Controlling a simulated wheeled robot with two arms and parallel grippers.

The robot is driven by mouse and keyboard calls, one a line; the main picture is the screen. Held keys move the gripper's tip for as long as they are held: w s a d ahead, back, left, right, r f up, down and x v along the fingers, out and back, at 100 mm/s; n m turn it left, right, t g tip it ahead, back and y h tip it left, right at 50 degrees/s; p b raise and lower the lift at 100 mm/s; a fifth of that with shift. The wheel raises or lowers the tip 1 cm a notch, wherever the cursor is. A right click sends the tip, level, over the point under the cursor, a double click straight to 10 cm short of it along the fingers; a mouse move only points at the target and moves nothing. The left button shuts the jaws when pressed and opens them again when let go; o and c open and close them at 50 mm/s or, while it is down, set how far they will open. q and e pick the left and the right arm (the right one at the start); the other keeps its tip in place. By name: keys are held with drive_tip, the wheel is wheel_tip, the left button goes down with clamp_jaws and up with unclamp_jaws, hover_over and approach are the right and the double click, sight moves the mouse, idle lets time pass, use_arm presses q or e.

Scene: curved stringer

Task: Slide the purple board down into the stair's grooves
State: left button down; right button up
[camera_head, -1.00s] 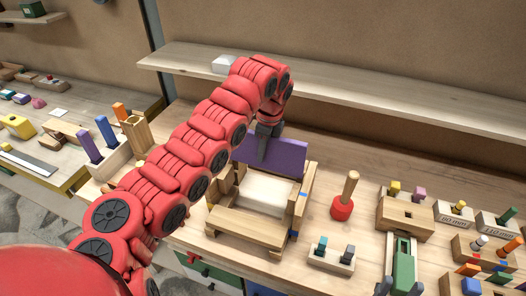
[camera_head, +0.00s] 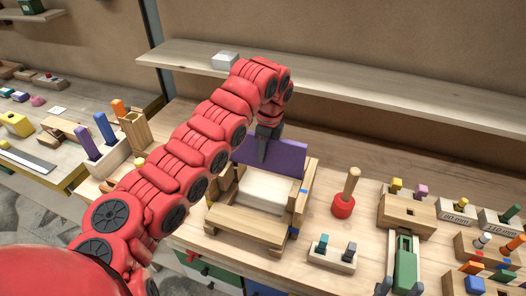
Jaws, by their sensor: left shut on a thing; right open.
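The purple board (camera_head: 284,157) stands upright at the back of the small wooden stair (camera_head: 245,226). Its lower edge is behind the stair's pale inner part, so I cannot tell how deep it sits in the grooves. My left gripper (camera_head: 265,150) is shut on the board's upper edge, left of its middle, pointing down. My red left arm reaches over from the lower left and hides part of the stair's left side.
A red mallet (camera_head: 343,206) with a wooden handle stands right of the stair. A small block with pegs (camera_head: 333,253) lies in front of it. Several peg blocks (camera_head: 406,212) fill the right side. A shelf (camera_head: 400,108) runs behind.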

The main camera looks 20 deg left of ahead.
sight(270, 145)
use_arm(q)
drive_tip(key=shift+f+b, duration=2.85)
drive_tip(key=shift+f, duration=1.2)
drive_tip(key=shift+f+b, duration=1.45)
drive_tip(key=shift+f, duration=1)
drive_tip(key=c, duration=0.7)
unclamp_jaws()
drive_tip(key=r, duration=0.6)
drive_tip(key=d+r+b, duration=0.1)
drive_tip(key=r, duration=0.1)
drive_tip(key=shift+r, duration=0.4)
drive_tip(key=r+p, duration=0.3)
drive_tip(key=r, duration=0.2)
drive_tip(key=d+r+p, duration=0.1)
drive_tip(key=r+p, duration=0.1)
drive_tip(key=shift+r+p, duration=0.25)
drive_tip(key=shift+p, duration=0.05)
drive_tip(key=shift+d+r+p, duration=0.1)
drive_tip(key=shift+r+p, duration=0.45)
drive_tip(key=shift+p, duration=0.05)
